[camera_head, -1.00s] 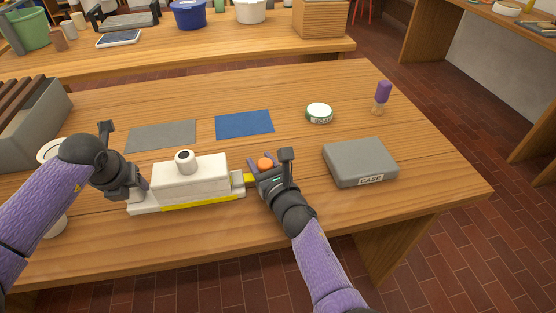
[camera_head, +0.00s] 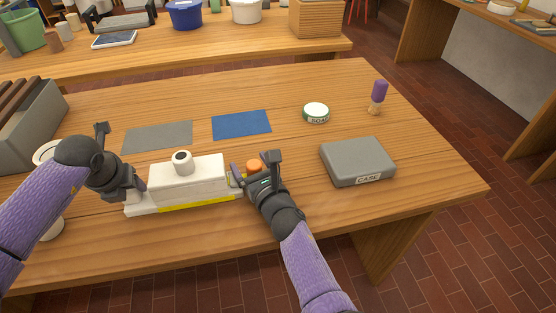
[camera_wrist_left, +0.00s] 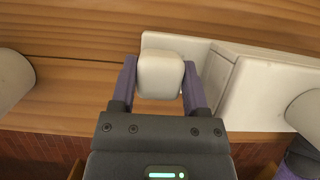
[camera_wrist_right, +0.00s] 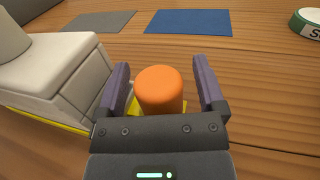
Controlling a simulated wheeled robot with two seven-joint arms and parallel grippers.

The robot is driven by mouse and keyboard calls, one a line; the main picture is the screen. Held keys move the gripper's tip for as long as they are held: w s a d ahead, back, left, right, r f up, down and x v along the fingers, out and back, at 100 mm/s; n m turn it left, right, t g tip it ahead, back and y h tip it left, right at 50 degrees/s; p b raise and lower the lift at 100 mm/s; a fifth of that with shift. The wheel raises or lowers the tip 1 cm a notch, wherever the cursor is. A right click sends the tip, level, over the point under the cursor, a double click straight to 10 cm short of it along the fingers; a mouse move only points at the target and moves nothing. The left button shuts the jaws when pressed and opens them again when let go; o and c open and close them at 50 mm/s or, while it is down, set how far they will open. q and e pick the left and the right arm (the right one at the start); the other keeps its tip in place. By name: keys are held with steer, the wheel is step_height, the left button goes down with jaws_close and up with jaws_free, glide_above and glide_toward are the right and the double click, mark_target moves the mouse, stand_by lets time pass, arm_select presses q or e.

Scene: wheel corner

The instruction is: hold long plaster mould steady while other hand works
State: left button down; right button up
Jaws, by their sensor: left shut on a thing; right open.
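The long white plaster mould (camera_head: 190,174) lies on the wooden table, with a round hollow spout on top and a yellow strip along its lower edge. My left gripper (camera_head: 139,188) is shut on the white knob (camera_wrist_left: 160,76) at the mould's left end. The mould's body also shows in the left wrist view (camera_wrist_left: 262,92). My right gripper (camera_head: 246,176) is open at the mould's right end. An orange rounded peg (camera_wrist_right: 160,90) stands between its fingers, with gaps on both sides. The peg's base is partly hidden by the gripper; some yellow shows around it.
A grey case (camera_head: 357,162) lies to the right. A grey mat (camera_head: 158,137) and a blue mat (camera_head: 241,125) lie behind the mould. A round soap tin (camera_head: 316,113) and a purple-topped brush (camera_head: 378,97) stand farther back. The table's front edge is bare.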

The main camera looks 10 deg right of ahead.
arm_select(q)
steer(key=shift+f, duration=0.1)
steer(key=c, duration=0.5)
jaws_free()
steer(key=o, duration=0.5)
steer(key=shift+w, duration=0.1)
arm_select(e)
steer(key=v, duration=2.3)
steer(key=shift+s, duration=0.1)
